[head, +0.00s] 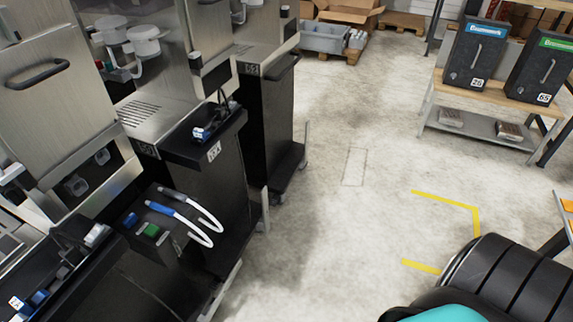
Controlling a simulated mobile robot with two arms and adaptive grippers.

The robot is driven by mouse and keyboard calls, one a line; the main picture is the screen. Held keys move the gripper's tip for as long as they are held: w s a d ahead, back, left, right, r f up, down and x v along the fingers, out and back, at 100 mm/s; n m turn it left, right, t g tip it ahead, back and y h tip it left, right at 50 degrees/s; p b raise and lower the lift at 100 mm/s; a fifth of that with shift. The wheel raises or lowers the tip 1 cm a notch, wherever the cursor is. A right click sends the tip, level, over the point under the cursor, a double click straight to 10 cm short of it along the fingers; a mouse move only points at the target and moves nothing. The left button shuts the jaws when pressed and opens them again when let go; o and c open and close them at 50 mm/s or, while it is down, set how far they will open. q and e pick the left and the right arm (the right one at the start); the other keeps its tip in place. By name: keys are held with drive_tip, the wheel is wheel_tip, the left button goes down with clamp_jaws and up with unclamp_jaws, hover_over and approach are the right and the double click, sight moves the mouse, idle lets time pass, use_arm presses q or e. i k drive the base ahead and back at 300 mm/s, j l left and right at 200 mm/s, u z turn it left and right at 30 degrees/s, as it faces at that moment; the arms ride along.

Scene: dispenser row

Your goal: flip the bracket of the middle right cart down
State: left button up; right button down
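Black carts stand in a row along the steel machines on the left. One cart (218,185) in the middle of the row has a white number label and a blue and white connector on its top. A slim pale upright bar (265,207) stands at its lower right side. The cart behind it (262,115) has a similar upright bar (306,140) by its base. I cannot tell for certain which part is the bracket. Neither gripper is in view; only part of my arm, black with a teal piece, shows at the lower right.
Clear concrete floor (330,215) lies right of the carts, with yellow marking (445,199). A workbench (490,85) holds two black boxes. A grey crate (322,37) stands at the back.

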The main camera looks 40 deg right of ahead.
sight(263, 195)
drive_tip(key=z, duration=0.9)
